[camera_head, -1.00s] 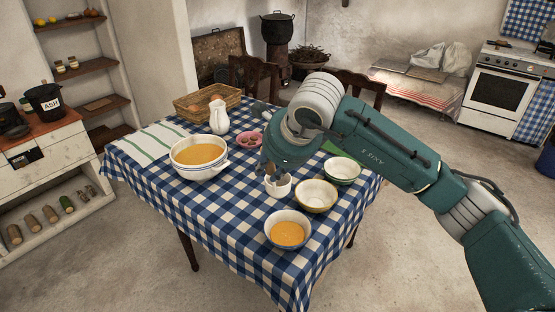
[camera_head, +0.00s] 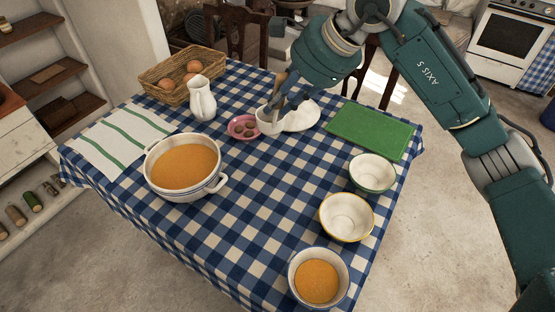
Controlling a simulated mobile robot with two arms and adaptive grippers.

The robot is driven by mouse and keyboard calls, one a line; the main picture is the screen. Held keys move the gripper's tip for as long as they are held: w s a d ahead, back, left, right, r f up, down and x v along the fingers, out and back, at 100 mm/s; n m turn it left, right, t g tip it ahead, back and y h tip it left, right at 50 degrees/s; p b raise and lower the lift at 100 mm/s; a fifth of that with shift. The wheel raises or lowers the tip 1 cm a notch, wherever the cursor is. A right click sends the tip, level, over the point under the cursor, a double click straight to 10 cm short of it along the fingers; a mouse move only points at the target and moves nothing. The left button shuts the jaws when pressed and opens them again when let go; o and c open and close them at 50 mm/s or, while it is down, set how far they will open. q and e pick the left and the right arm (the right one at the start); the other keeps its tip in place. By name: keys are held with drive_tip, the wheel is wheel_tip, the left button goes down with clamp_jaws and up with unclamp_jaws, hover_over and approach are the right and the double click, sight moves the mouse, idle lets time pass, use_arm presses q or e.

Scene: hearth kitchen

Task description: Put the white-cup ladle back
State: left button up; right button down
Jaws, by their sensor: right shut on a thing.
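My right gripper (camera_head: 288,92) points down at the back middle of the table, shut on the wooden-looking handle of the white-cup ladle. The ladle's white cup (camera_head: 267,123) hangs low, right of a pink dish (camera_head: 242,128). A white, rounded rest-like piece (camera_head: 303,117) lies just right of the cup. I cannot tell whether the cup touches it or the tablecloth. The fingers hide part of the handle. A large white pot (camera_head: 160,187) of orange soup stands at the left. My left gripper is not in view.
A soup-filled bowl (camera_head: 318,282), a yellow-rimmed empty bowl (camera_head: 346,217) and a green empty bowl (camera_head: 372,173) line the right edge. The checked table's middle is clear.

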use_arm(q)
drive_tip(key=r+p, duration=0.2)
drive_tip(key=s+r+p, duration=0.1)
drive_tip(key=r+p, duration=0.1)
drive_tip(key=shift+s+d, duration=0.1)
use_arm(e)
wheel_tip(320, 180, down, 19)
drive_tip(key=shift+s, duration=0.25)
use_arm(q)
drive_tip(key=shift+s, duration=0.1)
use_arm(e)
drive_tip(key=shift+f, duration=0.15)
drive_tip(key=c, duration=1.5)
unclamp_jaws()
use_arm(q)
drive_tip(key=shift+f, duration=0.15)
